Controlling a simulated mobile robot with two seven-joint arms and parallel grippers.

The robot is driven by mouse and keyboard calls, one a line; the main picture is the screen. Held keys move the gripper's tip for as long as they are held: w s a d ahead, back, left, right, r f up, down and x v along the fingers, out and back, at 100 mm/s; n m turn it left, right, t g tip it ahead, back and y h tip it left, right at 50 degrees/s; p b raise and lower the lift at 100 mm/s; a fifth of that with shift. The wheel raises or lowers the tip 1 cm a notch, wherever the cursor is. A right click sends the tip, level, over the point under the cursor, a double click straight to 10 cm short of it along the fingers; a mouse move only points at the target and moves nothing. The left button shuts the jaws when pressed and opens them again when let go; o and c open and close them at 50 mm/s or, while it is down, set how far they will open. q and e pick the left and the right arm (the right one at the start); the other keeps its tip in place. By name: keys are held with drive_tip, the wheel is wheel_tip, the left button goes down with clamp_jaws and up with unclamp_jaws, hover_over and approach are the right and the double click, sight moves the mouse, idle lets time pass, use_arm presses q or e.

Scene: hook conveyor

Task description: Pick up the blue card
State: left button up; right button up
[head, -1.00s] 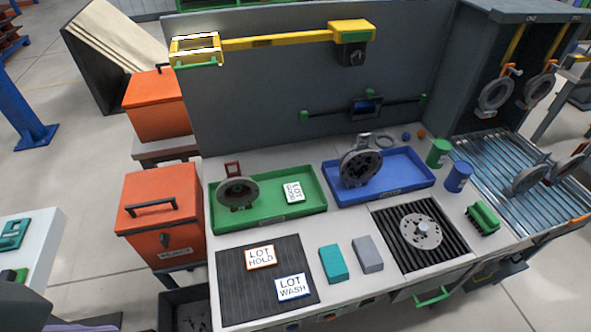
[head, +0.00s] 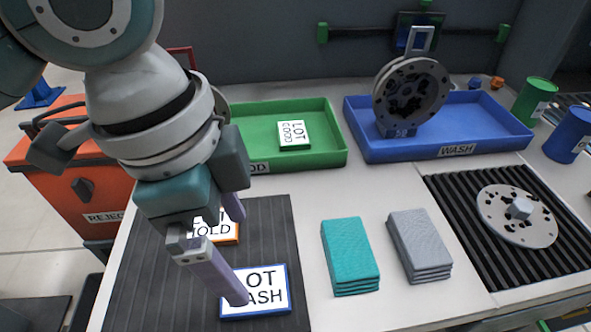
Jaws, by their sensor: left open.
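The blue card (head: 268,292), white with a blue border and the words LOT WASH, lies flat on the dark ribbed mat (head: 150,285). My left gripper (head: 238,258) is open and empty, pointing down over the mat. Its near finger overlaps the left part of the blue card in the head view and hides some letters. I cannot tell whether that finger touches the card. The orange-bordered LOT HOLD card (head: 222,232) lies just behind, partly hidden by the gripper. My right gripper is not in view.
A teal pad stack (head: 349,255) and a grey pad stack (head: 418,243) stand right of the mat. Behind are a green tray (head: 335,152) with a LOT GOOD card (head: 293,135) and a blue tray (head: 480,125) holding a round metal part (head: 440,95). A grate (head: 450,205) is at right.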

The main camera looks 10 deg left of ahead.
use_arm(q)
wheel_tip(320, 180, down, 2)
drive_tip(key=w+f+b, duration=0.1)
hover_over(254, 289)
drive_tip(key=f, duration=0.3)
drive_tip(key=shift+a+f+b, duration=0.2)
drive_tip(key=shift+f+b, duration=0.1)
drive_tip(key=shift+b, duration=0.1)
wheel_tip(254, 289, down, 5)
drive_tip(key=shift+s+r+b, duration=0.15)
drive_tip(key=shift+r+b, duration=0.05)
drive_tip(key=shift+b, duration=0.4)
drive_tip(key=shift+d+f, duration=0.1)
drive_tip(key=shift+f, duration=0.2)
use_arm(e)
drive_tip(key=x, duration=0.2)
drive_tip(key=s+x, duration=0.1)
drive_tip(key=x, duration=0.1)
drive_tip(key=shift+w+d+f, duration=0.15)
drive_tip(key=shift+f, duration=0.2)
use_arm(q)
drive_tip(key=c, duration=1.2)
drive_tip(key=shift+o, duration=0.2)
drive_tip(key=shift+r, duration=0.15)
